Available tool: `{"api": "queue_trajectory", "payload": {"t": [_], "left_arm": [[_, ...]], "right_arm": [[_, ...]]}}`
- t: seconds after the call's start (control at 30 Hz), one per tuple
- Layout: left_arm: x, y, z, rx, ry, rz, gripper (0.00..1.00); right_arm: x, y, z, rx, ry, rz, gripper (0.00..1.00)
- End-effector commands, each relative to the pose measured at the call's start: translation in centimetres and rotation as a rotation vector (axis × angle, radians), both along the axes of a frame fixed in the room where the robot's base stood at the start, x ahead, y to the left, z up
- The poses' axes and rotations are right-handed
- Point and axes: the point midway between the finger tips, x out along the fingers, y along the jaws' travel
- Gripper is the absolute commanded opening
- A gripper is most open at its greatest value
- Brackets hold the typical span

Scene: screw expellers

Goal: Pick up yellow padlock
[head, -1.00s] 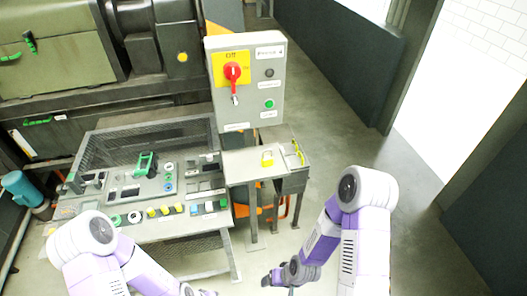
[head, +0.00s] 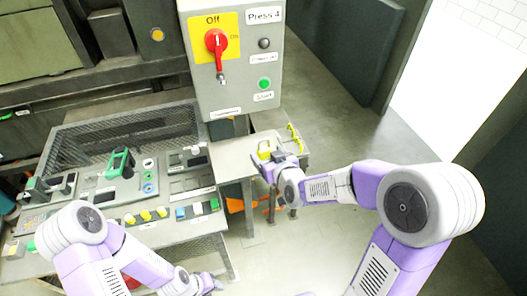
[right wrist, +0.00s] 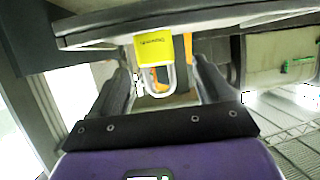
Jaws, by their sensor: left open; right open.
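The yellow padlock (head: 264,151) lies on the small grey side table (head: 228,165) below the control box. In the right wrist view, its yellow body (right wrist: 152,47) and pale shackle show between my two fingers, with the shackle toward my palm. My right gripper (head: 266,169) is open, at the table's front edge just in front of the padlock. In the right wrist view, the open fingers (right wrist: 161,70) stand one on each side of the shackle, with gaps. My left gripper (head: 212,283) is open and low at the bottom of the head view, away from the padlock.
The grey control box (head: 235,95) with a red switch (head: 216,42) stands right behind the padlock. Yellow hasp-like pieces (head: 295,138) sit at the table's right edge. A console (head: 120,180) with buttons is to the left. Open floor lies to the right.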

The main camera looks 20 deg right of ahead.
Motion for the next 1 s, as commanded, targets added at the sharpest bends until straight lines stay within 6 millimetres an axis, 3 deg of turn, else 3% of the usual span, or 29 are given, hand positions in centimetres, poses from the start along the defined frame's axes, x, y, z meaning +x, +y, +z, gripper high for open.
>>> {"api": "queue_trajectory", "payload": {"t": [0.3, 0.57, 0.93, 1.0], "left_arm": [[0.0, 0.0, -1.0, 0.0, -0.001, 0.0, 0.43], [0.0, 0.0, -1.0, 0.0, -0.001, 0.0, 0.43], [0.0, 0.0, -1.0, 0.0, -0.001, 0.0, 0.43], [0.0, 0.0, -1.0, 0.0, -0.001, 0.0, 0.43]], "right_arm": [[4.0, 0.2, -1.6, 0.0, 0.003, 0.0, 0.79], [4.2, 0.2, -1.6, 0.0, 0.003, 0.0, 0.79], [4.2, 0.2, -1.6, 0.001, 0.003, -0.001, 0.24], [4.2, 0.2, -1.6, 0.002, 0.001, -0.001, 0.2]]}}
